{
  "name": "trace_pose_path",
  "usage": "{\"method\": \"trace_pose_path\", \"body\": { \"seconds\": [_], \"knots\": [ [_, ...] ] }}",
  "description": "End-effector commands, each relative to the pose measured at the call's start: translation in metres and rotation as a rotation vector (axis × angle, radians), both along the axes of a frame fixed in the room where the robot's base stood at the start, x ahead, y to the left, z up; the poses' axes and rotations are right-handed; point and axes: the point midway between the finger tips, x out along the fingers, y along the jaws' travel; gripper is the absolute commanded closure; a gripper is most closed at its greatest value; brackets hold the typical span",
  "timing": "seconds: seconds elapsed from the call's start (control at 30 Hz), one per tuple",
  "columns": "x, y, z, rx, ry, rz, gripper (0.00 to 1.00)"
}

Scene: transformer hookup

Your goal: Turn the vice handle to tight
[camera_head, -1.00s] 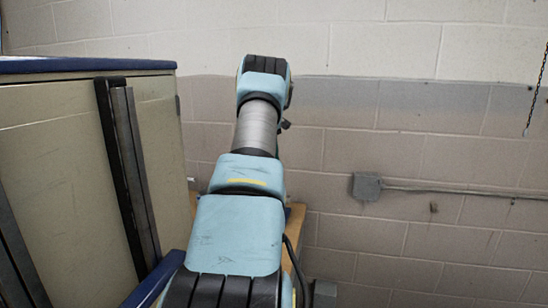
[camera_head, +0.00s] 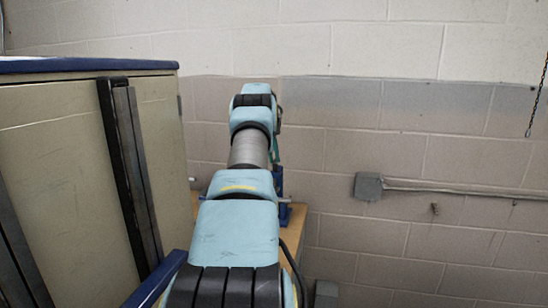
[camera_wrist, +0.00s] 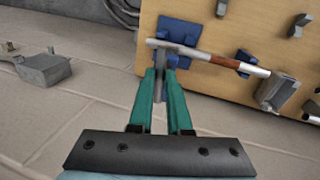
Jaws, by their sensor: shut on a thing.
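The blue vice (camera_wrist: 181,32) shows in the wrist view on a tan wooden surface, just past my fingertips. In the head view a blue part of it (camera_head: 284,212) shows beside my arm; the rest is hidden. My gripper (camera_wrist: 161,82) has green fingers, shut on a narrow grey bar that looks like the vice handle (camera_wrist: 160,90). The fingers hide much of it, so its angle is hard to tell. A silver rod with a red-brown section (camera_wrist: 222,61) crosses just beyond the fingertips, over the vice.
More blue and grey fittings (camera_wrist: 278,92) sit on the wooden surface (camera_wrist: 190,85) at the right of the wrist view. A tan cabinet (camera_head: 60,150) stands left of my arm in the head view. A block wall (camera_head: 420,130) with a grey box (camera_head: 368,186) is behind.

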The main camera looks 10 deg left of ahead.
Motion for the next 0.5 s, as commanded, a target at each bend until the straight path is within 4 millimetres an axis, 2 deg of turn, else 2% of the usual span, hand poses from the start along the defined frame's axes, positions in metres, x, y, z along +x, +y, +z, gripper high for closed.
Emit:
{"method": "trace_pose_path", "body": {
  "seconds": [0.5],
  "knots": [
    [0.0007,0.0009,0.0,0.001,-0.001,-0.143,1.0]
  ]
}}
